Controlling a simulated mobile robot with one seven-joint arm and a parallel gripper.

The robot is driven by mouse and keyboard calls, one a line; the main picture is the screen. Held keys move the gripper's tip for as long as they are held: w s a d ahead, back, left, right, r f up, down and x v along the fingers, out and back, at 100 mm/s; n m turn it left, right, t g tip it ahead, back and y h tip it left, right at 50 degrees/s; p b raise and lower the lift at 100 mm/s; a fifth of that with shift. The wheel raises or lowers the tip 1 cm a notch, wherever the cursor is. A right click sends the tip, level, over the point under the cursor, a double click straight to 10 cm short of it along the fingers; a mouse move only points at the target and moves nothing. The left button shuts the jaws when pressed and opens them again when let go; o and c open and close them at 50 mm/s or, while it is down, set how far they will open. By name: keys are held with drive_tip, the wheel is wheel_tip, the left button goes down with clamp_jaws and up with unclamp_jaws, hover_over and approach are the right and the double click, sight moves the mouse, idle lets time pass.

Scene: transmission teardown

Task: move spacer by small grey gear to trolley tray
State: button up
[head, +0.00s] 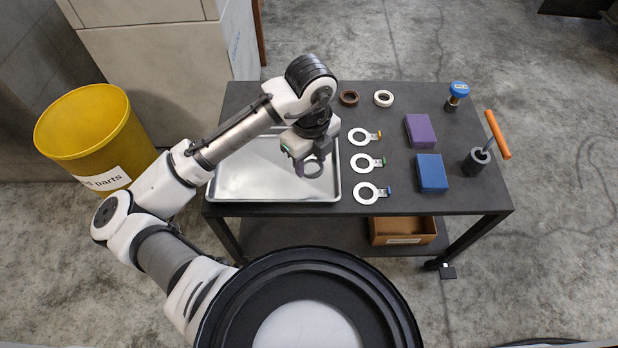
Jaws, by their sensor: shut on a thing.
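My gripper (310,158) is over the right part of the silver trolley tray (238,180). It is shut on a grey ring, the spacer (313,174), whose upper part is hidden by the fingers. I cannot tell whether the ring touches the tray floor or hangs just above it. The rest of the tray looks empty. I cannot make out a small grey gear.
Three white rings with coloured tabs (359,163) lie right of the tray. A brown ring (349,98), a cream ring (383,98), purple block (420,131), blue block (432,173), blue-capped tool (458,92) and orange-handled tool (498,135) share the dark table. A yellow bin (90,130) stands left.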

wheel_tip(320, 180, down, 7)
drive_tip(key=shift+f+b, duration=0.15)
drive_tip(key=shift+b, duration=0.3)
drive_tip(key=shift+f, duration=0.1)
drive_tip(key=o, duration=1)
wheel_tip(320, 180, up, 12)
drive_tip(key=shift+r+p, duration=0.15)
drive_tip(key=shift+p, duration=0.8)
